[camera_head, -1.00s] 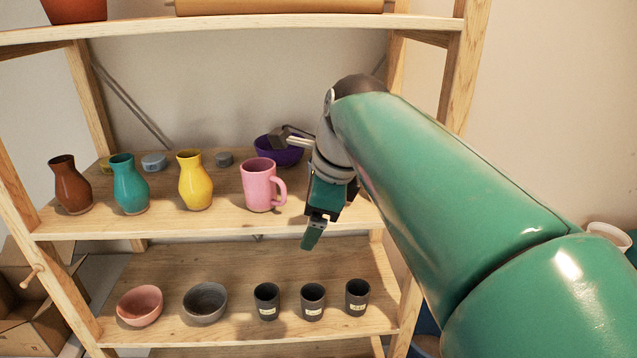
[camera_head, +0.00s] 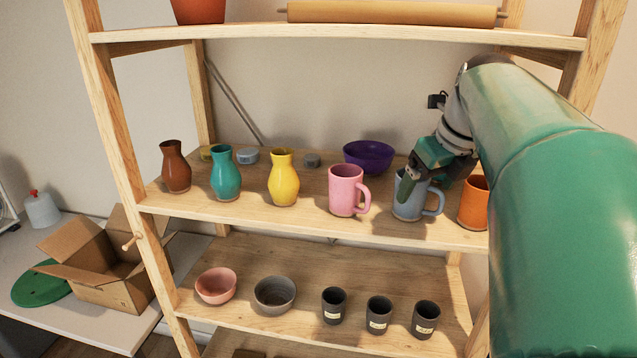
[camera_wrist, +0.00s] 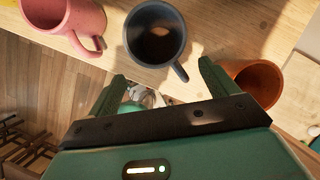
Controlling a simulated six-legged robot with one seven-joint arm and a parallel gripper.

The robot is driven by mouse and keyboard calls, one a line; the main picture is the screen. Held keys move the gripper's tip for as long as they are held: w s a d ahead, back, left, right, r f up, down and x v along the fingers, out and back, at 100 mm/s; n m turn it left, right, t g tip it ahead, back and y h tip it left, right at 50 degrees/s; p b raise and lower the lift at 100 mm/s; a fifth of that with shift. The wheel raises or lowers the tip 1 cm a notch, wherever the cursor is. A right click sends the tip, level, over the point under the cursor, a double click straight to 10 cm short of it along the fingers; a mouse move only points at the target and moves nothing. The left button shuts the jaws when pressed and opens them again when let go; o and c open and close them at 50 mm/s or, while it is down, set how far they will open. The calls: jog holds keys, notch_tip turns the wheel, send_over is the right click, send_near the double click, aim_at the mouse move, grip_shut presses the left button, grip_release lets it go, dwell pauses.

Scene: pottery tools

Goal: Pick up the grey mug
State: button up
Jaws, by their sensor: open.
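The grey mug (camera_head: 408,207) stands upright on the middle shelf, between the pink mug and the orange mug, with its handle to the right. In the wrist view the grey mug (camera_wrist: 155,38) is seen from above, just beyond my fingertips, with its handle pointing toward the right finger. My gripper (camera_head: 422,182) is open and empty at the grey mug, one finger overlapping its upper part in the head view. In the wrist view the open fingers of my gripper (camera_wrist: 162,75) are spread apart, and the mug is not between them.
The pink mug (camera_head: 346,190) is close on the left and the orange mug (camera_head: 473,207) close on the right. A purple bowl (camera_head: 368,157) stands behind. Teal (camera_head: 226,175), yellow (camera_head: 284,180) and brown (camera_head: 175,168) vases stand further left. The upper shelf (camera_head: 340,34) runs overhead.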

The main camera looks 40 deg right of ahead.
jog(key=w, duration=0.1)
jog(key=w+d, duration=0.1)
jog(key=w, duration=0.1)
jog(key=shift+f, duration=0.1)
jog(key=shift+w+d+f, duration=0.25)
jog(key=shift+w+f, duration=0.45)
jog(key=shift+f, duration=0.5)
jog(key=shift+w+d+f, duration=0.1)
jog(key=shift+w+f, duration=0.05)
jog(key=shift+w, duration=0.05)
jog(key=c, duration=1.2)
jog(key=shift+s, duration=0.1)
